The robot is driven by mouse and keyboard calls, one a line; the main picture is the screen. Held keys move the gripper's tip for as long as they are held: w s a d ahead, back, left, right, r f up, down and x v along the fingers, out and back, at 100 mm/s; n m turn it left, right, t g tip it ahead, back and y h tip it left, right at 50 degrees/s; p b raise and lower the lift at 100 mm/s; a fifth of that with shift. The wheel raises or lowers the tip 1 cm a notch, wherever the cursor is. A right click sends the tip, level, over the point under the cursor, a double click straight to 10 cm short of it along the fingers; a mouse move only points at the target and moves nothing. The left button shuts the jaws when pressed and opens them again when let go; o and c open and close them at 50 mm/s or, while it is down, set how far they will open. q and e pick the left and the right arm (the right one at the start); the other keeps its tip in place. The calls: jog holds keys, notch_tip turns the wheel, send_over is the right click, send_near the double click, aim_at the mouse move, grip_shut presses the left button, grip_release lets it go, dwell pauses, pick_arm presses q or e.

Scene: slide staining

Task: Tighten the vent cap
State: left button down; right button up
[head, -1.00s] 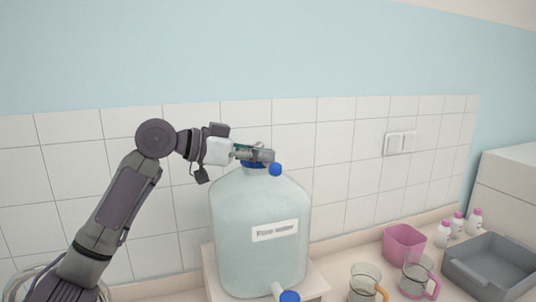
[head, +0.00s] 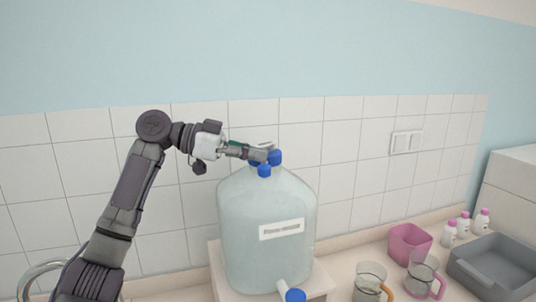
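A large translucent bottle (head: 267,212) with a white label stands upright on a raised block. Blue parts sit at its neck: a round blue cap (head: 275,157) at the upper right and a small blue knob (head: 264,170) at the front. I cannot tell which is the vent cap. My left gripper (head: 263,154) reaches in from the left, level with the bottle's top. Its fingers are at the blue parts and overlap them in the head view. The gap between the fingers is too small to make out. My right gripper is not in view.
A tap with a blue end (head: 295,295) juts from the bottle's lower front. To the right are a glass beaker (head: 369,282), a pink-handled jug (head: 422,275), a pink container (head: 409,243), several small white bottles and a grey tray (head: 492,265). A tiled wall stands behind.

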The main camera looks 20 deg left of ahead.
pick_arm(q)
jog(key=shift+a, duration=0.8)
dwell(0.7)
jog(key=shift+a, duration=0.1)
jog(key=shift+a+r, duration=0.1)
jog(key=shift+a, duration=0.15)
jog(key=v, duration=1.1)
jog(key=shift+s, duration=0.15)
jog(key=shift+a+r, duration=0.1)
jog(key=shift+r, duration=0.05)
